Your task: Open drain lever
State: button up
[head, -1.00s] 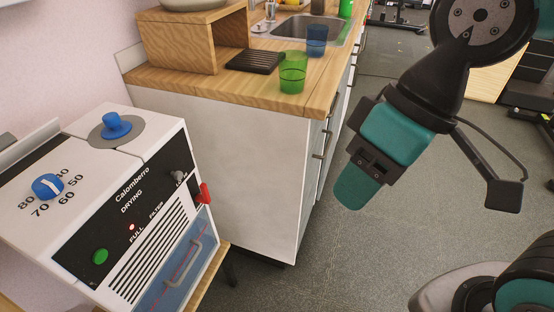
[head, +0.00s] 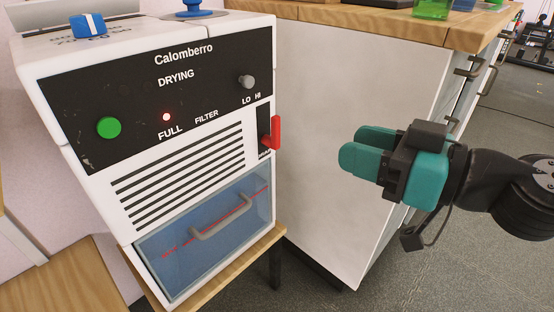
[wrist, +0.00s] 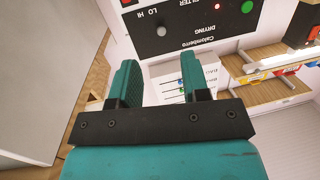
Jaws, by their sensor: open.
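The red drain lever (head: 276,133) sticks out from the right edge of the front of a white dryer box (head: 120,190), beside a dark vertical slot. My gripper (head: 354,148) is right of the lever in the head view, at about the same picture height, pointing left toward the box. A clear gap shows between the fingertips and the lever. In the wrist view the teal fingers of my gripper (wrist: 160,62) are apart with nothing between them. The dryer's black panel (wrist: 190,30) shows upside down beyond them; the lever is not clearly visible there.
A blue see-through drawer (head: 210,230) with a grey handle is below the lever. A red light (head: 166,117) glows above "FULL". A white cabinet (head: 350,90) with a wooden top stands behind my gripper. Grey floor (head: 440,270) is open at the lower right.

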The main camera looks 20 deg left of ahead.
aim_at(279, 118)
jog(key=w+a+f+t+p, duration=0.1)
jog(key=w+a+p, duration=0.1)
jog(key=a, duration=0.3)
jog(key=w+a+f+p, duration=0.1)
jog(key=w+a+p, duration=0.1)
jog(key=w+a, duration=0.2)
jog(key=w+a+f+m+t+p, duration=0.1)
jog(key=w+a+p, duration=0.1)
jog(key=a, duration=0.4)
jog(key=shift+w+a+f+t, duration=0.15)
jog(key=shift+w+a, duration=0.05)
jog(key=shift+w, duration=0.25)
jog(key=shift+w+a+f+t, duration=0.1)
jog(key=shift+w+a+t, duration=0.1)
jog(key=shift+w, duration=0.2)
grip_shut()
